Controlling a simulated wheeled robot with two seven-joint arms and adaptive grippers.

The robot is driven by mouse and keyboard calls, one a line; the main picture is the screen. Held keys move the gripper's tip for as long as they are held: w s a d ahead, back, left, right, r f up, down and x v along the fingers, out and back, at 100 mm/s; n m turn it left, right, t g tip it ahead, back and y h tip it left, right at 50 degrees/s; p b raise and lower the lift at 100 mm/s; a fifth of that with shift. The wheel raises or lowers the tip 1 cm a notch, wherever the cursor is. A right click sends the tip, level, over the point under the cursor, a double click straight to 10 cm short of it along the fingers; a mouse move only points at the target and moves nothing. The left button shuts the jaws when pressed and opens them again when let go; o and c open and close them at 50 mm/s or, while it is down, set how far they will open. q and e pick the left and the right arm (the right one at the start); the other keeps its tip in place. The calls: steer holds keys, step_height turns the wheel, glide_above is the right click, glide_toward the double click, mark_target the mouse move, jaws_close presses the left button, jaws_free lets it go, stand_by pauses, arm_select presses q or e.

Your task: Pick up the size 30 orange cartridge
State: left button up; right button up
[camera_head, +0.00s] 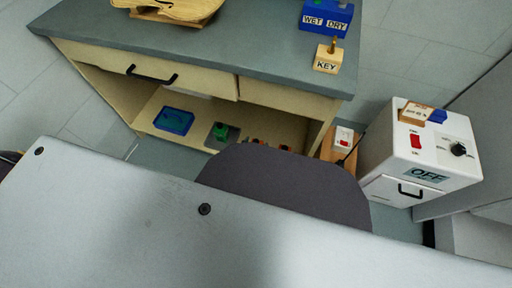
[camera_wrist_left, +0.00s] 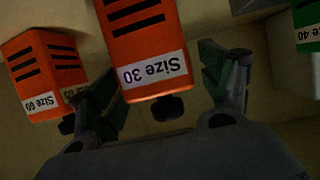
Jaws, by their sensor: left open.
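The orange cartridge (camera_wrist_left: 143,45) with the white "Size 30" label shows in the left wrist view, upside down in the picture. It has dark slots on its face and a dark knob at its label end. My left gripper (camera_wrist_left: 165,78) is open, with one finger on each side of the label end. Whether a finger touches it cannot be told. In the head view, small orange pieces show on the bench's lower shelf, too small to read. Neither gripper shows in that view.
An orange "Size 60" cartridge (camera_wrist_left: 42,72) stands left, with another label partly hidden behind my finger. A green "Size 40" cartridge (camera_wrist_left: 308,35) is at the right. The bench (camera_head: 215,58) overhangs the shelf, which holds a blue tray (camera_head: 174,120). A white "OFF" box (camera_head: 425,150) stands right.

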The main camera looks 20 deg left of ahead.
arm_select(q)
steer(key=shift+w+f, duration=0.1)
steer(key=shift+w, duration=0.1)
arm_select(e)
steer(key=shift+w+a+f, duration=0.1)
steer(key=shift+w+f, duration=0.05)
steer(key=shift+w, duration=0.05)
arm_select(q)
steer(key=c, duration=1.3)
steer(key=shift+r, duration=0.2)
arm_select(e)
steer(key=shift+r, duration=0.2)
arm_select(q)
steer(key=shift+r+p, duration=0.35)
steer(key=shift+p, duration=0.05)
step_height(320, 180, up, 7)
steer(key=p, duration=0.5)
steer(key=shift+f, duration=0.15)
steer(key=shift+r+p, duration=1.1)
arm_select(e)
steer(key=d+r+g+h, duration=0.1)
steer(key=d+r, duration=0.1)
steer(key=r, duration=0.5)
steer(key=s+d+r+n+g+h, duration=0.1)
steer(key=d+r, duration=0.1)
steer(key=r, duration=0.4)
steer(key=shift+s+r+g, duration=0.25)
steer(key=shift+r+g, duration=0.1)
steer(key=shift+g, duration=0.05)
